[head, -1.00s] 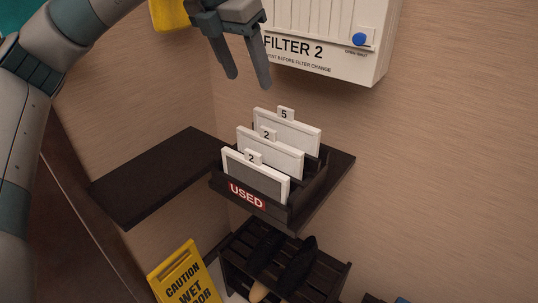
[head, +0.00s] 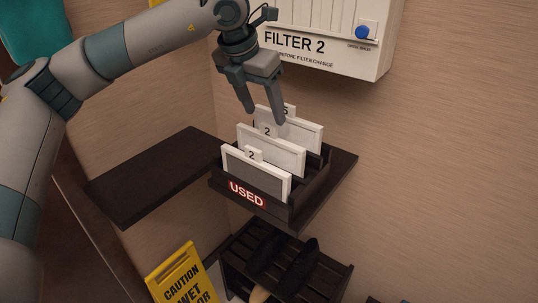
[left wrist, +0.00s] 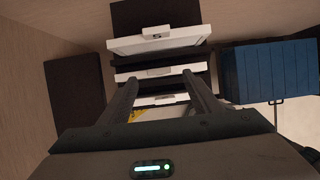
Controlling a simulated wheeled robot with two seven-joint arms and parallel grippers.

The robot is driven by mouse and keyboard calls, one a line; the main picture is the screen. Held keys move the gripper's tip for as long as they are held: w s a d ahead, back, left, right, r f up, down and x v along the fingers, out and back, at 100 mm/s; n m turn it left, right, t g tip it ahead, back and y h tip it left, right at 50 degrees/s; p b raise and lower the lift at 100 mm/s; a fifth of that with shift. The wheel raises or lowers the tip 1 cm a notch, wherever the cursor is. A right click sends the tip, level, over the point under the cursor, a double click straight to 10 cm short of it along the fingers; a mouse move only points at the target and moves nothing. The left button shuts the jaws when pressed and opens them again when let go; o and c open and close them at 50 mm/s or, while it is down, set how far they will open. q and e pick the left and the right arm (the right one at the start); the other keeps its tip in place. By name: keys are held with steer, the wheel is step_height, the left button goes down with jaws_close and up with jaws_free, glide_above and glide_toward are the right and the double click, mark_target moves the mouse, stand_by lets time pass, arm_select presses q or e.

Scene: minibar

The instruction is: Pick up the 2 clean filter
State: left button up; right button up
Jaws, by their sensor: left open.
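Three framed filters stand upright in a dark tray (head: 319,185) with a red USED label. The front filter (head: 255,179) has a tab marked 2 and a grey face. The middle filter (head: 272,152) also has a tab marked 2 and looks white. The back filter (head: 304,132) is white; its tab, partly hidden by a finger, reads 5, and it shows in the left wrist view (left wrist: 172,42). My left gripper (head: 266,117) is open and empty, pointing down just above the middle and back filters. In the left wrist view its fingers (left wrist: 160,76) reach over the filter row.
The tray sits on a dark wall shelf (head: 150,178). A white FILTER 2 housing (head: 340,55) with a blue button (head: 362,32) hangs on the wall above. Below are a dark slatted rack (head: 325,270) and a yellow caution sign (head: 183,280). The shelf's left part is bare.

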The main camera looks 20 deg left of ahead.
mark_target(268, 125)
stand_by(0.3)
arm_select(q)
steer(key=shift+x, duration=2.65)
steer(key=shift+a, duration=0.15)
steer(key=shift+s, duration=0.1)
jaws_close()
steer(key=shift+r, duration=0.15)
